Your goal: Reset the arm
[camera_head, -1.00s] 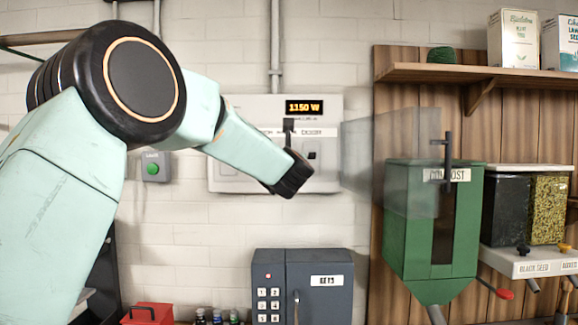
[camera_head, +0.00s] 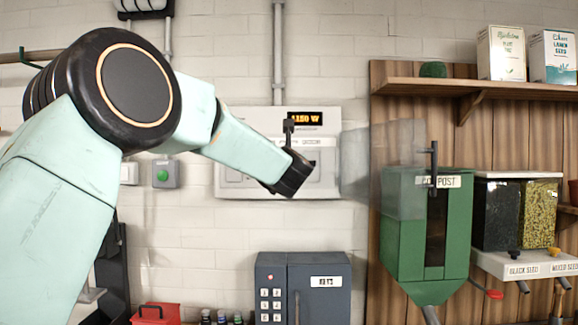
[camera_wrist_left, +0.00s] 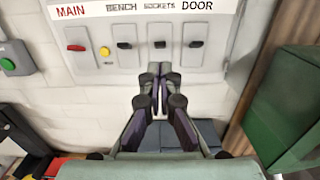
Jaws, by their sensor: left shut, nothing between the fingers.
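My left arm comes in from the left, with its black gripper (camera_head: 290,176) in front of the pale breaker panel (camera_head: 233,178) on the wall. In the left wrist view the gripper's fingers (camera_wrist_left: 158,76) are together and empty, just below the row of switches. The panel there (camera_wrist_left: 225,60) shows a red MAIN switch (camera_wrist_left: 76,47), a yellow button (camera_wrist_left: 105,51) and black switches marked BENCH, SOCKETS and DOOR. Whether the fingers touch the panel cannot be told. A display (camera_head: 305,118) on the panel appears to read 1150 W. My right gripper is not in view.
A see-through sheet (camera_head: 378,150) stands out right of the panel, beside the green compost bin (camera_head: 403,245). Below are a grey key safe (camera_head: 320,303) and a red toolbox (camera_head: 157,314). A green button box (camera_head: 164,174) is on the wall.

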